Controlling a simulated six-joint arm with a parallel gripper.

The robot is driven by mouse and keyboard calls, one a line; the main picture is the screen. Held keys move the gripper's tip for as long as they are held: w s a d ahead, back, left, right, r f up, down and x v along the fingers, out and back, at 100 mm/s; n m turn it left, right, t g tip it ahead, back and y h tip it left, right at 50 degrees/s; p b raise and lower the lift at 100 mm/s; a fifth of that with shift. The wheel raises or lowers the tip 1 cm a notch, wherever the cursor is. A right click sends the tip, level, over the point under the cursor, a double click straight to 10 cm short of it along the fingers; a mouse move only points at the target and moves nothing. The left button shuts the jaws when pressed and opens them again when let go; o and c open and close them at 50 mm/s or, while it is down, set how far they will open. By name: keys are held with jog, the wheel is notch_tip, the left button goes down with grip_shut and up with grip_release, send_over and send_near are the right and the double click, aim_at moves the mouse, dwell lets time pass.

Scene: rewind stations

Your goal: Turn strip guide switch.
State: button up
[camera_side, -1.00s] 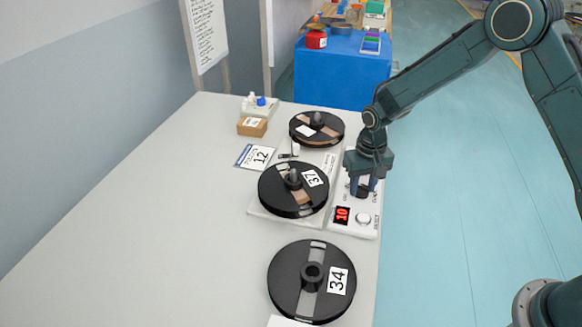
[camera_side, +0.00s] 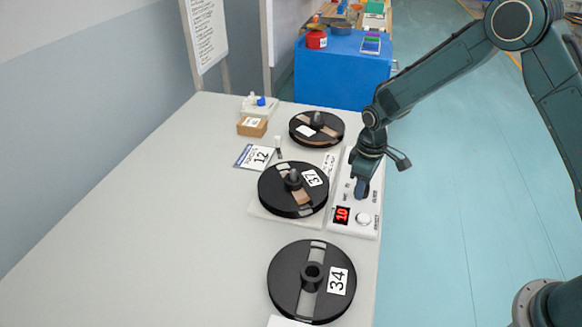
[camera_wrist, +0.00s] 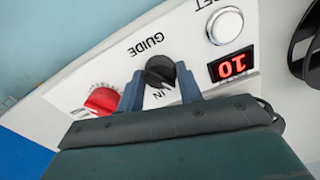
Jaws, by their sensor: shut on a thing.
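The strip guide switch (camera_wrist: 160,71) is a black knob under the word GUIDE on the white control panel (camera_side: 347,228). In the wrist view my gripper (camera_wrist: 160,84) has its two blue fingers on either side of the knob, shut on it. The word IN shows beside the knob, between the fingers. In the side view my gripper (camera_side: 361,188) points down onto the panel and hides most of the knob.
The panel also bears a red knob (camera_wrist: 102,101), a red display reading 10 (camera_wrist: 232,65) and a round white button (camera_wrist: 225,26). Reel 37 (camera_side: 291,191) stands just left of it, another reel (camera_side: 317,127) behind, and reel 34 (camera_side: 311,281) in front. The table's left side is clear.

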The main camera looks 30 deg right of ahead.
jog(key=shift+r, duration=0.1)
dwell(0.3)
jog(key=o, duration=1)
notch_tip(320, 180, up, 14)
jog(key=shift+f, duration=0.1)
dwell(0.3)
